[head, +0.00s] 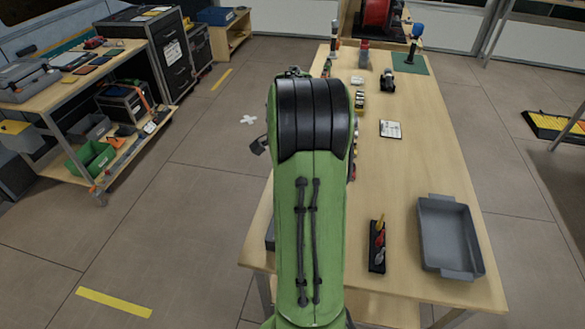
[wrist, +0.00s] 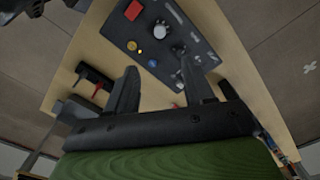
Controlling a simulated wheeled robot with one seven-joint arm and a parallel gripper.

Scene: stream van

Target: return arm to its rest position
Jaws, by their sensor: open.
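My green arm (head: 312,220) with its black joint cover rises in the middle of the head view, over the left side of the long wooden table (head: 410,170). It hides my gripper there. In the wrist view my gripper (wrist: 160,82) shows two dark fingers standing apart, with nothing between them. Beyond the fingers is a dark control panel (wrist: 165,40) with a red button, several knobs and a small yellow knob. The fingers overlap its near edge in the picture; I cannot tell the height between them.
A grey tray (head: 432,232) and a black tool holder (head: 377,260) stand at the table's near end. A white card (head: 390,129) and small items lie farther back. A loaded wooden cart (head: 140,45) stands at left. The floor (head: 190,200) between cart and table is largely clear.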

